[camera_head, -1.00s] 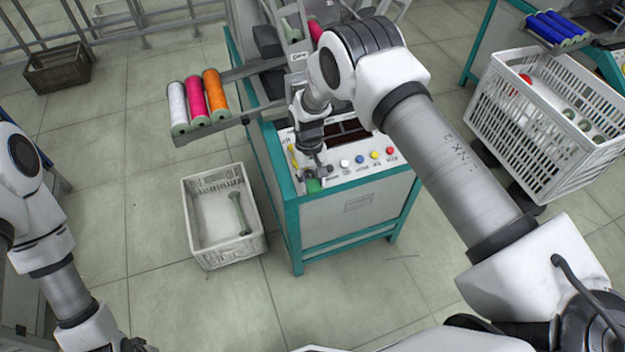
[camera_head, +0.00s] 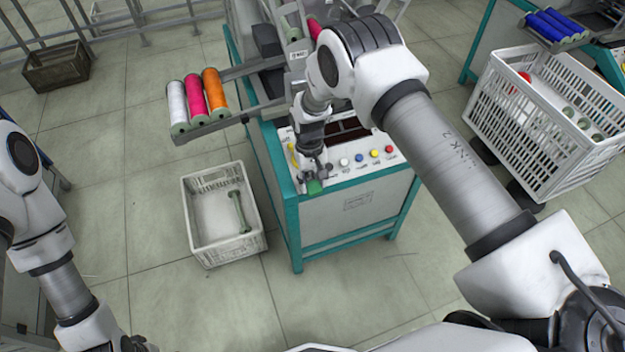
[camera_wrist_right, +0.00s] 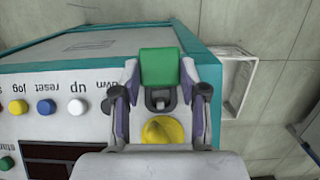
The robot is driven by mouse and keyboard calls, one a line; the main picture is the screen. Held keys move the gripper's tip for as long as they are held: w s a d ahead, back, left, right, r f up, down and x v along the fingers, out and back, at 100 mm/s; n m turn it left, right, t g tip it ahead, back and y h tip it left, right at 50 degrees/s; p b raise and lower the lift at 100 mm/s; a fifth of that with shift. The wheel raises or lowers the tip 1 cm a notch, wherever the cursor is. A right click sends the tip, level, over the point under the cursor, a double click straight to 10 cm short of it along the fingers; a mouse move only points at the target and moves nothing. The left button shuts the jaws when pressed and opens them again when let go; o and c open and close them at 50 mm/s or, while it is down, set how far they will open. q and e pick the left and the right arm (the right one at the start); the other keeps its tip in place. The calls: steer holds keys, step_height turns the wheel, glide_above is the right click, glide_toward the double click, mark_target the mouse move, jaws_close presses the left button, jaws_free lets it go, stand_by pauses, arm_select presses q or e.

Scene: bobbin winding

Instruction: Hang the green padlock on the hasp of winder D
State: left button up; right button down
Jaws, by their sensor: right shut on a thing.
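The green padlock (camera_head: 314,187) is at the front left corner of the winder's control panel (camera_head: 352,160). My right gripper (camera_head: 312,178) is shut on it. In the wrist view the green body (camera_wrist_right: 159,67) sits between the two fingers of my right gripper (camera_wrist_right: 160,92). A grey looped metal piece (camera_wrist_right: 160,98) lies between the padlock and a yellow knob (camera_wrist_right: 162,130). I cannot tell whether the shackle passes through the hasp. The sign on the winder (camera_head: 297,56) is too small to read. My left arm is at the left edge, its fingers out of view.
Blue, red, white and yellow buttons (camera_wrist_right: 46,107) line the panel beside the gripper. A rack holds white, pink and orange bobbins (camera_head: 196,100) left of the winder. A white crate (camera_head: 190,215) with a spool stands on the floor. Another crate (camera_head: 490,95) stands at right.

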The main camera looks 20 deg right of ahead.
steer(key=c, duration=0.5)
jaws_free()
steer(key=shift+s+f, duration=0.1)
steer(key=shift+c, duration=0.2)
step_height(320, 180, up, 12)
steer(key=w, duration=0.2)
